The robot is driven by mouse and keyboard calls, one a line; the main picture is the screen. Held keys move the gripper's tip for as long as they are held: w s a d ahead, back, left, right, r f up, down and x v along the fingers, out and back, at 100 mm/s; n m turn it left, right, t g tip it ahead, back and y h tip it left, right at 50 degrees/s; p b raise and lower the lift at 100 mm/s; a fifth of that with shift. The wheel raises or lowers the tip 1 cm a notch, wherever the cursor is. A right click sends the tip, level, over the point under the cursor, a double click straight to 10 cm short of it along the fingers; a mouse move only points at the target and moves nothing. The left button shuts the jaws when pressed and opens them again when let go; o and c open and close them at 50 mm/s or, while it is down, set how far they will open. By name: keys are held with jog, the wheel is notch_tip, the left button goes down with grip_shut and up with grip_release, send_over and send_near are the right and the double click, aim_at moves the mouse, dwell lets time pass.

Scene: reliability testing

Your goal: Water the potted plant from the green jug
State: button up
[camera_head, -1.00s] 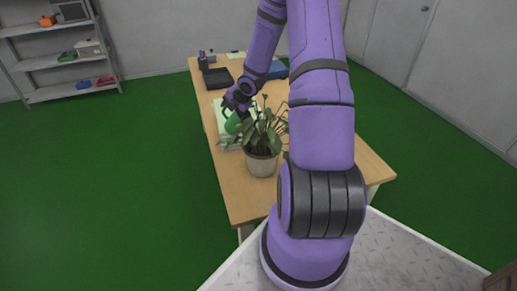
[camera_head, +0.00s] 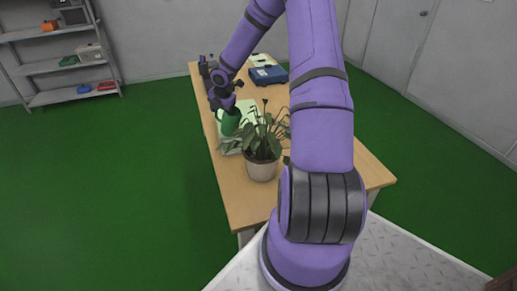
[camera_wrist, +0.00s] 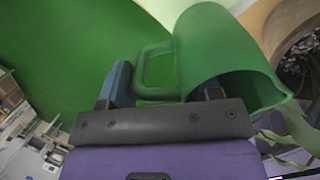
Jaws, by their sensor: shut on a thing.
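The green jug (camera_head: 229,122) is in my gripper (camera_head: 222,106) at the left side of the table, behind and left of the plant. In the wrist view my gripper (camera_wrist: 160,95) is shut on the handle of the jug (camera_wrist: 215,55), its fingers on either side of it. The potted plant (camera_head: 262,141) stands upright in a pale pot near the table's front. Its dark soil and leaves show at the right edge of the wrist view (camera_wrist: 297,62).
The wooden table (camera_head: 243,201) has a bare front part. Pale papers or a mat (camera_head: 246,107) lie under the jug. A blue case (camera_head: 268,75) lies further back. A grey shelf (camera_head: 67,66) stands at the back left wall. Green floor surrounds the table.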

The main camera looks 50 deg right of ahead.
jog(key=shift+w+a+f+g+b, duration=0.2)
jog(key=shift+w+f+g+b, duration=0.15)
jog(key=shift+w+g, duration=0.2)
jog(key=shift+w+a+f+g+b, duration=0.15)
jog(key=shift+w+a+g+b, duration=0.1)
jog(key=shift+w+g+b, duration=0.45)
dwell(0.8)
